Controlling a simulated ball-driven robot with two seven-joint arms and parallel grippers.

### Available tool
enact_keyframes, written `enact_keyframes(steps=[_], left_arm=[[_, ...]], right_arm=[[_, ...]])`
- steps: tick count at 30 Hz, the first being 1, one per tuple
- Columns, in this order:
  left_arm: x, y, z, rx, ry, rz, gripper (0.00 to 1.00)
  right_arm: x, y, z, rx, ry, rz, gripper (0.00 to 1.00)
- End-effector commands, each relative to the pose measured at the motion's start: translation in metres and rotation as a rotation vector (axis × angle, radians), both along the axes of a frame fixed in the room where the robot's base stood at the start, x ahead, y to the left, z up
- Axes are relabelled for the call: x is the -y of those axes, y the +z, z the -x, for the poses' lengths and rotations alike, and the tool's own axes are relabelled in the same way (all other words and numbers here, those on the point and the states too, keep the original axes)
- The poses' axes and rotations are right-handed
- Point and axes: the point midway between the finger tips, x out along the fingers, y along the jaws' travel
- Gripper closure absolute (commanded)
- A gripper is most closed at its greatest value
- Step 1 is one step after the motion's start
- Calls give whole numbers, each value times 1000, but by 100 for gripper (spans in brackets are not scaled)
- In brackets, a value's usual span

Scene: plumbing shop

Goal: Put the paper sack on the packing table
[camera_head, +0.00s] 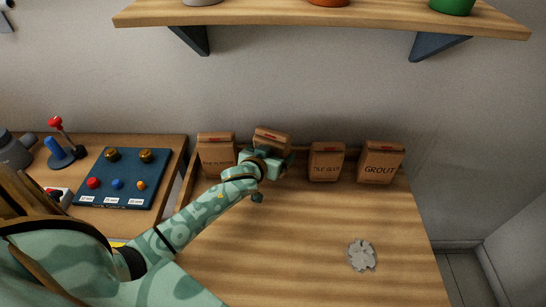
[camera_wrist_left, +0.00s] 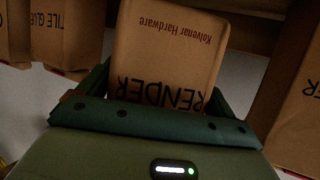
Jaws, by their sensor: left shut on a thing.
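A brown paper sack (camera_head: 271,138) stands in the back row on the wooden table (camera_head: 290,250), its lower part hidden by my left gripper (camera_head: 266,158). In the left wrist view the sack (camera_wrist_left: 168,50) reads "RENDER" and "Kolvenar Hardware" upside down. My left gripper is shut on this sack, with a finger on each side. Its top sits slightly higher than the neighbouring sacks; I cannot tell whether its bottom is off the table. My right gripper is not in view. Which surface is the packing table is not marked.
Other sacks stand close by: one at left (camera_head: 216,152), a tile glue sack (camera_head: 326,162) and a grout sack (camera_head: 380,163). A grey crumpled-looking patch (camera_head: 362,255) lies at front right. A side bench holds a blue button panel (camera_head: 121,178). A wall shelf (camera_head: 320,18) hangs above.

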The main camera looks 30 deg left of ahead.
Motion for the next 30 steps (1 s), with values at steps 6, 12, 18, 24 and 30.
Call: enact_keyframes(steps=[6,12,18,24,30], left_arm=[[-6,-12,-11,6,-1,-1,68],[-5,-41,-9,3,-1,1,68],[-5,-38,-9,6,-1,1,68],[-4,-43,-8,0,-1,1,1],[-4,-42,-8,1,-1,1,0]], right_arm=[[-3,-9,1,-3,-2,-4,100],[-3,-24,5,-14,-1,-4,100],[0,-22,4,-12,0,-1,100],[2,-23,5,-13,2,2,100],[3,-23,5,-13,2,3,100]])
